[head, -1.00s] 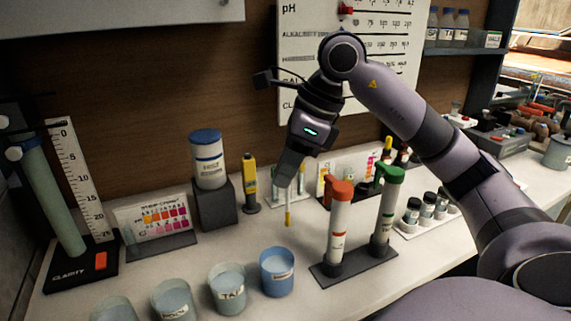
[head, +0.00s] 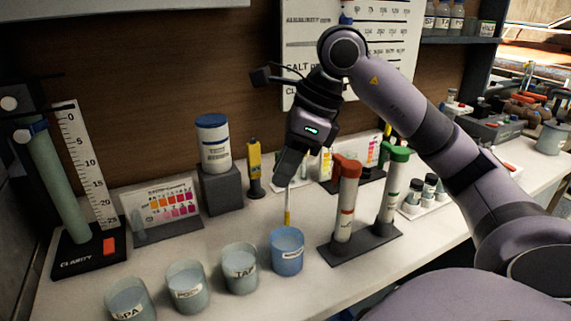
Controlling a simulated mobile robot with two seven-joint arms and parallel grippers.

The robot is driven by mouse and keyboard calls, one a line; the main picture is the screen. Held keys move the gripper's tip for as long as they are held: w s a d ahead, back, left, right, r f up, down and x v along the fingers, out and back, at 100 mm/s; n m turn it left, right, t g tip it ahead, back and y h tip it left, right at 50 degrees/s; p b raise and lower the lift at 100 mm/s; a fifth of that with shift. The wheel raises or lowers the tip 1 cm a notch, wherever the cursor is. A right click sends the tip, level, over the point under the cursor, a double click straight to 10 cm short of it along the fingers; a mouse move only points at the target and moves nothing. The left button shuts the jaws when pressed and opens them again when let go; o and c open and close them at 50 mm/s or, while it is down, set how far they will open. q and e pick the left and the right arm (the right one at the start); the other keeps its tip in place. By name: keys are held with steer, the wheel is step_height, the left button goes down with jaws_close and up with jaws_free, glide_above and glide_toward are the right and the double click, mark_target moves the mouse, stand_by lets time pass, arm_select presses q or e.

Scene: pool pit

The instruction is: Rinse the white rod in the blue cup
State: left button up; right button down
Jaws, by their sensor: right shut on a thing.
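The blue cup (head: 287,259) stands upright on the white counter, at the right end of a row of cups. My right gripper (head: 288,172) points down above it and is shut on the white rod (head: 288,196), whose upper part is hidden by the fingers. The rod hangs nearly upright, with a yellowish lower end. Its tip appears just over the blue cup's far rim; I cannot tell exactly how far above it. My left gripper is out of view.
Pale cups labelled TAP (head: 240,272), POOL (head: 187,290) and SPA (head: 130,302) stand to the left. A dark rack with red-capped (head: 344,205) and green-capped (head: 392,190) tubes stands close on the right.

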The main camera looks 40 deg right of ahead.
step_height(320, 180, down, 7)
steer(key=b, duration=0.5)
steer(key=shift+r, duration=0.2)
steer(key=shift+f+b, duration=0.45)
steer(key=shift+b, duration=0.05)
steer(key=shift+f, duration=0.1)
steer(key=shift+f+b, duration=1.05)
steer(key=shift+f, duration=0.1)
